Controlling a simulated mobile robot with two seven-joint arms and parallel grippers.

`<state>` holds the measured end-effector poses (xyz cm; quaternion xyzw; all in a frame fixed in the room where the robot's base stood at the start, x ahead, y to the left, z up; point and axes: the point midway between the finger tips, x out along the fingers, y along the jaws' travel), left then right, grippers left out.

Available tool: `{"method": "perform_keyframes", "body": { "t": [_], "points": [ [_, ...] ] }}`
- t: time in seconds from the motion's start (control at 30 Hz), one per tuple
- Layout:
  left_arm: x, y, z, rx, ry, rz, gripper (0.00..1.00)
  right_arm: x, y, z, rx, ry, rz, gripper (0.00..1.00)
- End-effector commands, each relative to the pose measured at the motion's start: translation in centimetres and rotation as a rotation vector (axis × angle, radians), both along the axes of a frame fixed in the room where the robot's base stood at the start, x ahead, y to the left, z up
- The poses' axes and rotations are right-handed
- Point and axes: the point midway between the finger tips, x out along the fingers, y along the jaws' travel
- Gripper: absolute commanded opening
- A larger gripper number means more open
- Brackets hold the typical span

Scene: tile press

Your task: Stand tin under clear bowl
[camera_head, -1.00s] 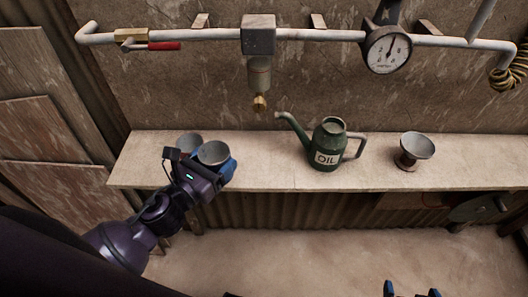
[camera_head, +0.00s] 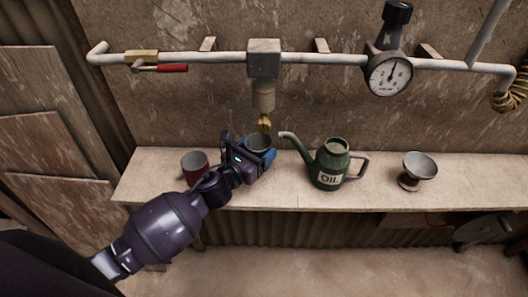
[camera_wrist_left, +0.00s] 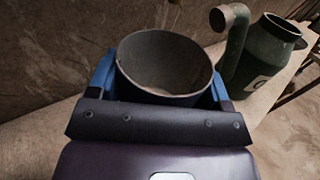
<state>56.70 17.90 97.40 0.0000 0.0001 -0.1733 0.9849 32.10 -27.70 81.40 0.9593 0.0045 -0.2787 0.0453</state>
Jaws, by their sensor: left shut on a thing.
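The clear bowl (camera_head: 264,97) hangs under a grey block on the wall pipe, with a brass drain (camera_head: 265,123) at its lower end. My left gripper (camera_head: 258,152) is shut on a grey tin (camera_head: 259,141), its blue fingers on either side of it. The tin is upright and its open mouth shows just below the brass drain, slightly to the left. In the left wrist view the tin (camera_wrist_left: 165,70) looks empty, between the blue fingers (camera_wrist_left: 160,88). Whether its base touches the shelf is hidden by my gripper. My right gripper is out of view.
A green oil can (camera_head: 330,163) stands right of the held tin, its spout pointing toward it. A red tin (camera_head: 195,165) stands at the shelf's left. A footed cup (camera_head: 419,169) is at the right.

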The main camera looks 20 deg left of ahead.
Motion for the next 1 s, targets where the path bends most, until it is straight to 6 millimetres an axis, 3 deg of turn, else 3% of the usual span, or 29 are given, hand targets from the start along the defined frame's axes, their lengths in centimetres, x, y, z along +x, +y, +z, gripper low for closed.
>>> {"method": "perform_keyframes", "body": {
  "t": [0.1,0.23,0.53,1.0],
  "points": [
    [1.7,-0.6,0.0,-0.002,-0.002,0.000,0.45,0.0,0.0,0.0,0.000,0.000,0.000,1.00],
    [2.4,-0.9,0.0,0.000,0.000,0.000,0.45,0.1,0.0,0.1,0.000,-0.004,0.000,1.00],
    [2.5,-0.9,-3.3,-0.003,0.003,0.002,0.45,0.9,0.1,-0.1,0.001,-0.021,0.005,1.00],
    [2.4,-0.9,-3.9,-0.001,0.001,0.000,0.45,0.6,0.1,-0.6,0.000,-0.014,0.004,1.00]
  ]
}}
